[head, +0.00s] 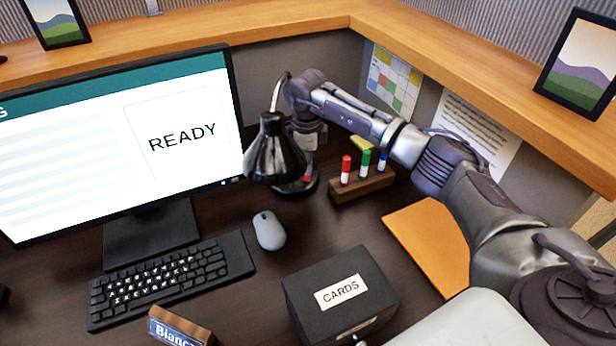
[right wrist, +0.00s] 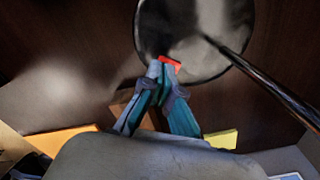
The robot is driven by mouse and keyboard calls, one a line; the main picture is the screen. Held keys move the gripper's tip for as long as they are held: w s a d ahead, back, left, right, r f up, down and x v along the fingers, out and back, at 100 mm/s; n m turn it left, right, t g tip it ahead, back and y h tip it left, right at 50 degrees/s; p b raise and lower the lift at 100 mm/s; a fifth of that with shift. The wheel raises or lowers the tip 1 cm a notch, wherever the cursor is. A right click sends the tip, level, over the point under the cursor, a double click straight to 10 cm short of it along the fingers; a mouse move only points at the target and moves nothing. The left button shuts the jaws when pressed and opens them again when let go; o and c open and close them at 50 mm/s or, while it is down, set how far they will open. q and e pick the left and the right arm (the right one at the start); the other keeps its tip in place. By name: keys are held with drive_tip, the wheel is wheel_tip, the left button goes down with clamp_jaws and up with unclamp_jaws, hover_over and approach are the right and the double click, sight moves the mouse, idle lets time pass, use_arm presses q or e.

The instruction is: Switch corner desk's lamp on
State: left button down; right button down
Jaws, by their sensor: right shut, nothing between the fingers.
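The black desk lamp (head: 275,155) stands at the back of the corner desk, right of the monitor. Its round base (right wrist: 205,62) carries a red button (right wrist: 171,60), which also shows in the head view (head: 307,179). My right gripper (right wrist: 163,68) is shut and empty, pointing down over the base, with its fingertips at the red button. Whether they touch or press it I cannot tell. In the head view the right gripper (head: 306,165) is partly hidden behind the lamp shade. No lit bulb shows. My left gripper is not in view.
A wooden holder (head: 350,194) with several coloured markers stands just right of the lamp base. A mouse (head: 268,230), a keyboard (head: 170,278), a black CARDS box (head: 340,270) and an orange folder (head: 430,240) lie nearer. The monitor (head: 130,140) is at left.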

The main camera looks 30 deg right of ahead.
sight(310, 178)
drive_tip(key=shift+f, duration=0.4)
idle(0.5)
drive_tip(key=shift+s+d+f+b, duration=0.1)
drive_tip(key=shift+d+f+b, duration=0.1)
drive_tip(key=shift+f+b, duration=0.45)
drive_tip(key=shift+d+f+b, duration=0.15)
drive_tip(key=shift+f+b, duration=0.35)
drive_tip(key=shift+f, duration=0.15)
drive_tip(key=shift+a+r+p, duration=0.2)
drive_tip(key=shift+r+p, duration=0.45)
drive_tip(key=shift+r, duration=0.25)
drive_tip(key=shift+a+r+p, duration=0.2)
drive_tip(key=shift+r+p, duration=0.4)
drive_tip(key=shift+r, duration=0.3)
drive_tip(key=shift+r+p, duration=0.3)
drive_tip(key=shift+r, duration=0.05)
drive_tip(key=shift+r+p, duration=0.55)
drive_tip(key=shift+r, duration=0.2)
drive_tip(key=shift+r+p, duration=0.65)
drive_tip(key=shift+r, duration=0.3)
